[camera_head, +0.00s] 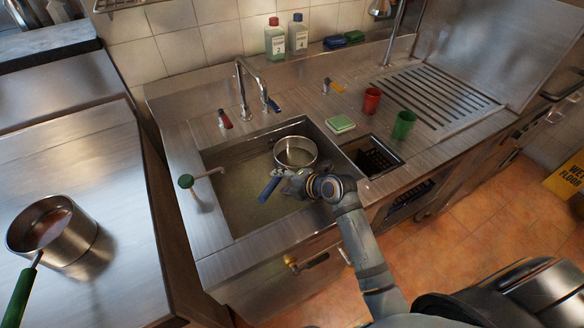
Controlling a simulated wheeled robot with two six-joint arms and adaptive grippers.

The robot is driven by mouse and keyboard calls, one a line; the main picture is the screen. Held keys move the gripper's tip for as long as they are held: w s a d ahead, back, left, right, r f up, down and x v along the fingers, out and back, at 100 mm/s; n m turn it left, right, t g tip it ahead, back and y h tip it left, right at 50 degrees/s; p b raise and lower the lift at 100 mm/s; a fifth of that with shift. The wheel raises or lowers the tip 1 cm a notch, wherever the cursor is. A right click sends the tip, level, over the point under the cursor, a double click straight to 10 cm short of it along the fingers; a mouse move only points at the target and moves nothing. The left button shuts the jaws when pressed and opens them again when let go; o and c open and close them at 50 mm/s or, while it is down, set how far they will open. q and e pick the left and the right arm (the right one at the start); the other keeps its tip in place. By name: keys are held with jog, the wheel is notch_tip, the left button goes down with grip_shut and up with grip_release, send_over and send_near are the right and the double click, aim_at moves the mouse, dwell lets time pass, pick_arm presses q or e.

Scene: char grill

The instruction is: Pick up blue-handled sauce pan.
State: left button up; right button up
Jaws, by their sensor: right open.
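The blue-handled sauce pan (306,139) is a round metal pan lying in the sink basin. Its blue handle (269,189) points down and to the left. My right gripper (284,180) is over the sink at the near side of the pan, beside the handle. It is open. The gripper hides part of the handle and where it joins the pan, so I cannot tell whether they touch. My left gripper is not in view.
The sink (228,210) has raised walls and a tall faucet (243,85) behind. A green-handled pan (75,238) stands on the left counter. A red cup (372,100) and a green cup (404,125) stand right of the sink.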

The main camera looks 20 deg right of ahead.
aim_at(278, 181)
jog(key=x, duration=0.4)
jog(key=shift+w+p, duration=0.1)
jog(key=shift+p, duration=0.2)
jog(key=c, duration=0.3)
grip_shut()
jog(key=shift+r, duration=0.15)
